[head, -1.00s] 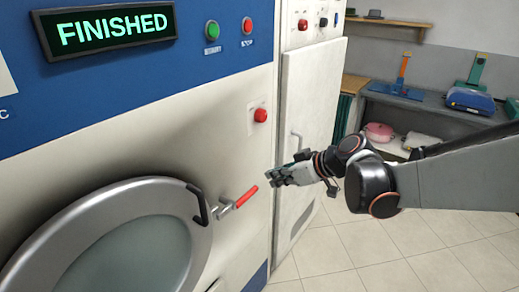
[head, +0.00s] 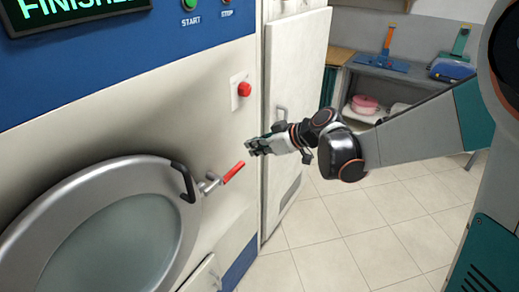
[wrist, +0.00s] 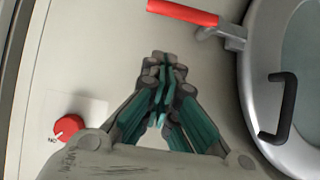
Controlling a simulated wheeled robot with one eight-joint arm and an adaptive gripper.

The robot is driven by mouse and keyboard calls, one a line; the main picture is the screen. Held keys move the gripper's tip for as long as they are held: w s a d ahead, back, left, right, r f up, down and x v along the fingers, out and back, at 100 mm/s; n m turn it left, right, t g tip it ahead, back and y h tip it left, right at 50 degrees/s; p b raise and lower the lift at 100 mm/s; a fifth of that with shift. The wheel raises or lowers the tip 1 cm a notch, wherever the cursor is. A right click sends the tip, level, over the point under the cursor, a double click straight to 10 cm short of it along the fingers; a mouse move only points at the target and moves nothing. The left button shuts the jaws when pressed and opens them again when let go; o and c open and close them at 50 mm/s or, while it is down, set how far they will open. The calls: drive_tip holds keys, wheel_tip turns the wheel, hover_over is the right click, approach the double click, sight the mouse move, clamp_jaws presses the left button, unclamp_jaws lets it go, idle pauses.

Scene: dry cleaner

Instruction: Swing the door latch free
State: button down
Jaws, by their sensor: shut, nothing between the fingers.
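The door latch is a red-handled lever (head: 233,172) on a metal pivot, just right of the round door's rim in the head view. Its red grip points up and to the right. In the wrist view the red lever (wrist: 183,12) is at the top, beyond my fingertips. The round door (head: 188,222) has a grey metal rim, a glass pane and a black handle (head: 183,181); the door looks closed. My gripper (head: 250,147) is shut and empty, a little above and right of the lever's tip, apart from it. Its closed fingers (wrist: 163,60) point towards the machine's front.
A white cabinet door (head: 290,100) stands to the right. The tiled floor (head: 370,235) is clear.

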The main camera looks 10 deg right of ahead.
drive_tip(key=w+a+f+b, duration=0.2)
drive_tip(key=w+a+f, duration=0.1)
drive_tip(key=f, duration=0.4)
drive_tip(key=shift+w+a+b, duration=0.2)
drive_tip(key=shift+a+b, duration=0.1)
drive_tip(key=shift+a, duration=0.4)
drive_tip(key=shift+w+f, duration=0.1)
drive_tip(key=shift+f, duration=0.1)
drive_tip(key=shift+d+f, duration=0.1)
